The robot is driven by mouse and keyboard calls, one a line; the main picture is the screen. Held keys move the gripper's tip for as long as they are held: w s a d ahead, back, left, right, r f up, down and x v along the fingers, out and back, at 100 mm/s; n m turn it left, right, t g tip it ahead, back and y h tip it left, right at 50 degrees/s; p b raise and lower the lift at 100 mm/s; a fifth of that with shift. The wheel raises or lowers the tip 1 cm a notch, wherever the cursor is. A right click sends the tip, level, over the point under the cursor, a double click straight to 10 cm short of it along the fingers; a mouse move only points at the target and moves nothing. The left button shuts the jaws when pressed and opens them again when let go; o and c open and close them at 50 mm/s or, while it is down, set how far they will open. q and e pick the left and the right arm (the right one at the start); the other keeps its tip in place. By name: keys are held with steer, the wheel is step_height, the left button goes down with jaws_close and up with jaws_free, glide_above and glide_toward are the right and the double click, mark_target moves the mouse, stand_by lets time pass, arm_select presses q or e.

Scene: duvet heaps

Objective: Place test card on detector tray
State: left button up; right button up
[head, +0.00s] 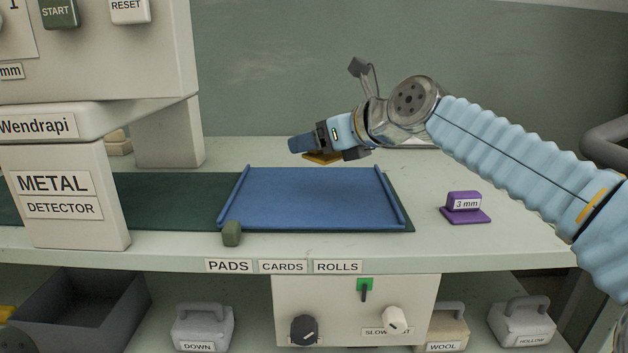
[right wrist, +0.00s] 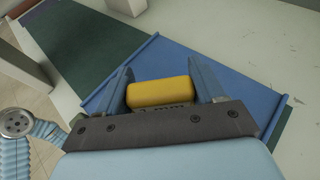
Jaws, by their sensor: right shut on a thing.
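My right gripper (head: 308,146) is shut on a yellow test card (head: 323,158) and holds it in the air above the far edge of the blue tray (head: 310,195). In the right wrist view the card's yellow block (right wrist: 160,92) sits between the two blue fingers (right wrist: 162,88); its label is partly hidden by the gripper. The blue tray (right wrist: 205,60) lies flat and empty below, on a dark green belt. A purple test card (head: 465,206) marked 3 mm stands on the counter right of the tray. My left gripper is not in view.
The metal detector (head: 68,193) stands at the left over the green belt (head: 165,200). A control box (head: 355,305) and weights with handles, one marked DOWN (head: 202,327), are below the counter.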

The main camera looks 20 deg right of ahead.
steer(key=b, duration=0.1)
glide_above(317, 187)
steer(key=f, duration=0.4)
steer(key=shift+s+f, duration=0.15)
steer(key=shift+s, duration=0.1)
steer(key=f, duration=0.1)
steer(key=f+b, duration=0.2)
steer(key=f, duration=0.1)
steer(key=shift+w+d, duration=0.1)
steer(key=shift+w, duration=0.25)
steer(key=shift+r, duration=0.1)
steer(key=o, duration=0.6)
steer(key=shift+f, duration=0.2)
steer(key=o, duration=0.4)
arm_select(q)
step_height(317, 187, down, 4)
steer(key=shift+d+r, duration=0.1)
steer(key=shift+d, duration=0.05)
arm_select(e)
steer(key=shift+r, duration=0.3)
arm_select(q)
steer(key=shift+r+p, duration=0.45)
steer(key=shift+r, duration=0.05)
arm_select(e)
steer(key=v, duration=1.2)
steer(key=shift+f, duration=0.15)
